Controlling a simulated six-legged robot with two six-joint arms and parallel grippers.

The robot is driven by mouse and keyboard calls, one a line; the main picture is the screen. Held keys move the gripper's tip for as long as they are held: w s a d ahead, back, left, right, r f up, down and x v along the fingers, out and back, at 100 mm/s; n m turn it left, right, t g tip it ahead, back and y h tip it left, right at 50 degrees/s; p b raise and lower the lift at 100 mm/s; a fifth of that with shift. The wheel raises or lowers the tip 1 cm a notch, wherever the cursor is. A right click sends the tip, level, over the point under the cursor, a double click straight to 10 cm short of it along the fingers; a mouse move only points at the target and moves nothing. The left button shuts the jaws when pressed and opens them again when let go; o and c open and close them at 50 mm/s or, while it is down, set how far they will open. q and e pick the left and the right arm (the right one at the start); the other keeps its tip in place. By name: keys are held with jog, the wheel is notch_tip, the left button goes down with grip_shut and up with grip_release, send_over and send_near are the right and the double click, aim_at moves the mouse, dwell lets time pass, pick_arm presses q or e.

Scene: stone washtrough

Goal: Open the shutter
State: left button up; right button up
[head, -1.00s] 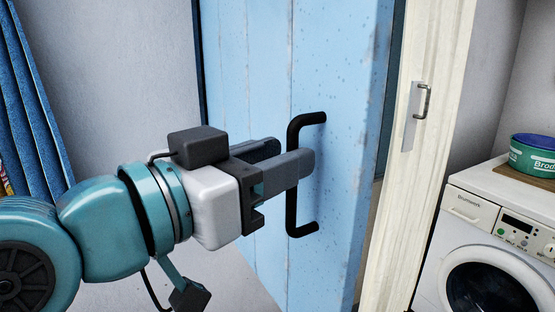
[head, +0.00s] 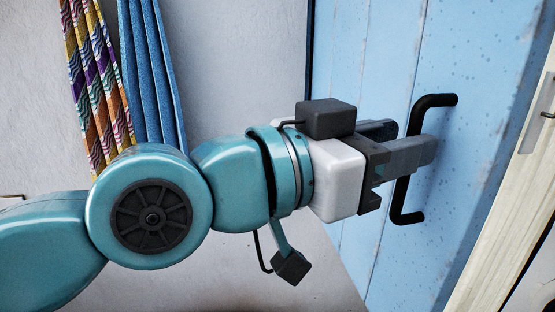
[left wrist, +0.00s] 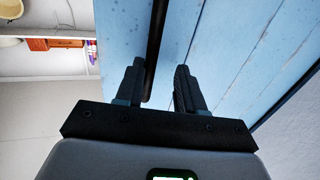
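The light blue plank shutter (head: 385,50) fills the right of the head view and also shows in the left wrist view (left wrist: 225,30). Its black bar handle (head: 417,115) stands upright on it near the right edge. My left gripper (head: 411,139) is at the handle's middle, one finger on each side of the bar. In the left wrist view the handle (left wrist: 153,45) runs between the spread fingers of the gripper (left wrist: 159,68), close to the left finger with a gap to the right one. My right gripper is out of view.
A pale wooden post (head: 518,190) with a small metal catch (head: 548,115) stands right of the shutter. Blue cloth (head: 150,80) and patterned cloth (head: 97,80) hang on the pale wall at left. Shelf items show at the left wrist view's upper left.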

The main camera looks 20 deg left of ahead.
pick_arm(q)
jog(key=v, duration=1.6)
jog(key=shift+s, duration=0.1)
